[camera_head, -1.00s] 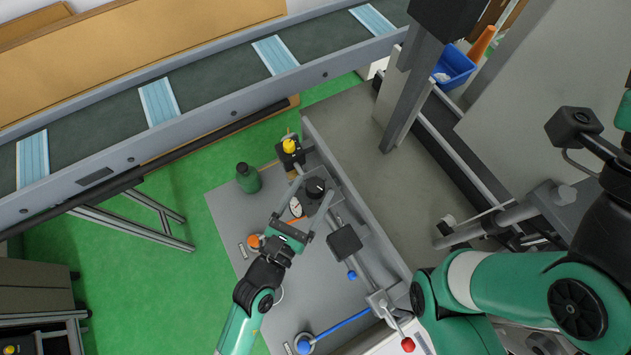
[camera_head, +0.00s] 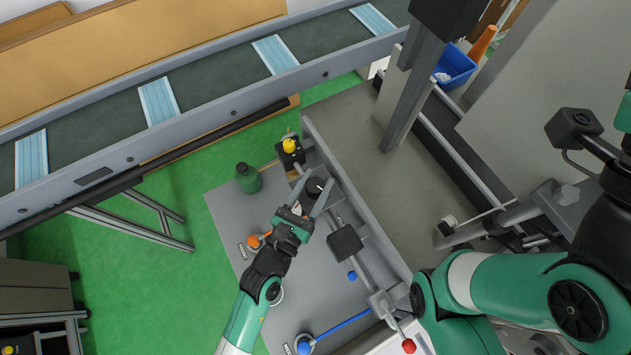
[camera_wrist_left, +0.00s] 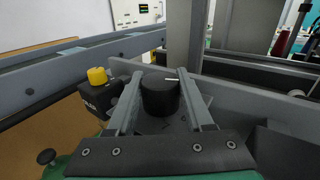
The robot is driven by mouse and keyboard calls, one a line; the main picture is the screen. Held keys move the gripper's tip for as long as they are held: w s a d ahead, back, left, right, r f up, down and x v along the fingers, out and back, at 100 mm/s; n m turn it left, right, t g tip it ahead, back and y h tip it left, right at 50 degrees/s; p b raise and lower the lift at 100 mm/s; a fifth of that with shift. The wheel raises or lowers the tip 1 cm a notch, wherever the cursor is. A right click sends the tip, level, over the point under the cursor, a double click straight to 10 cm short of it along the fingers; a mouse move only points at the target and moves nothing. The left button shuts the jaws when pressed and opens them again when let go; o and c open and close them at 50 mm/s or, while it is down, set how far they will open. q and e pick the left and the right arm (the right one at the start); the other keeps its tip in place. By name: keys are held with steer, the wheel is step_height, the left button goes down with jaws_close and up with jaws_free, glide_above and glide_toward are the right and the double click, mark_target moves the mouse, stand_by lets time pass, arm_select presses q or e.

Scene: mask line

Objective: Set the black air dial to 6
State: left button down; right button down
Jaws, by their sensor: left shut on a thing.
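The black air dial (camera_head: 315,187) is a round knob on the grey panel's upper part. My left gripper (camera_head: 313,186) has one finger on each side of it and is shut on it. In the left wrist view the dial (camera_wrist_left: 160,97) stands between the two fingers, with a white pointer line on its top toward the right. No scale numbers can be read, so I cannot tell the setting. A white gauge beside the dial is mostly hidden by the gripper. My right arm shows at the right, but I cannot make out its gripper.
A yellow knob on a black block (camera_head: 290,147) stands just beyond the dial, and a green bottle (camera_head: 248,178) to its left. A black block (camera_head: 345,243) on a pipe and a blue lever (camera_head: 335,326) are nearer. A conveyor with masks (camera_head: 158,101) runs behind.

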arm_select(q)
steer(key=shift+f+m+g+h+b, duration=0.35)
steer(key=shift+h+b, duration=0.25)
steer(key=shift+b, duration=0.6)
steer(key=shift+r+m+g+h+b, duration=0.15)
steer(key=shift+m+g+h+b, duration=0.4)
steer(key=shift+m+h+b, duration=0.45)
steer(key=shift+r+m+g+h+b, duration=0.15)
steer(key=shift+m+g+h+b, duration=1.1)
steer(key=shift+m+g+h, duration=0.7)
steer(key=shift+g, duration=0.45)
steer(key=shift+c, duration=1.5)
jaws_free()
